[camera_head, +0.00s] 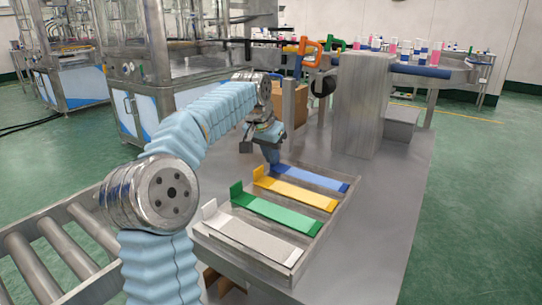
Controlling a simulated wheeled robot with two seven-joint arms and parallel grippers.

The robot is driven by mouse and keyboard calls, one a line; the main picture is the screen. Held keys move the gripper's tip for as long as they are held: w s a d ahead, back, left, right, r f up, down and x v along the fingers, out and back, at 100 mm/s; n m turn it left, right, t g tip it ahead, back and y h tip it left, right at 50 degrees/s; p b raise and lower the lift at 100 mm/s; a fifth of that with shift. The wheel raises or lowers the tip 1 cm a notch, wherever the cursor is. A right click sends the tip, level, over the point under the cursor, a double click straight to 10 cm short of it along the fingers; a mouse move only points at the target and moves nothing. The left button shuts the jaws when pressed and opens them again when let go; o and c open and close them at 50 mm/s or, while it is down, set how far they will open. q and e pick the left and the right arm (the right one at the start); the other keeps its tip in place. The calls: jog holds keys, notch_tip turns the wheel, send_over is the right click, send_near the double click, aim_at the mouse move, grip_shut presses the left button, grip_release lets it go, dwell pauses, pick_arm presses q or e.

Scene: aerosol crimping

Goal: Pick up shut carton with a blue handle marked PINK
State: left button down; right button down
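A blue strip (312,178) lies at the far end of a grey tray (325,222), beside yellow (297,193), green (278,213) and white (255,238) strips. The nearer three strips have a raised tab at their left end. My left gripper (266,143) points down at the blue strip's left end, over a blue piece (272,155). Whether its fingers touch or hold that piece is unclear. No PINK marking is readable. My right gripper is not in view.
A grey block (360,103) stands behind the tray, with a smaller block (401,123) to its right. Coloured bottles stand on a conveyor (432,70) at the back. Rollers (42,262) run at the lower left. The table right of the tray (385,210) is clear.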

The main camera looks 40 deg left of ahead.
pick_arm(q)
jog(key=c, duration=1.8)
grip_release()
jog(key=shift+f, duration=0.1)
jog(key=o, duration=0.5)
jog(key=shift+c, duration=0.2)
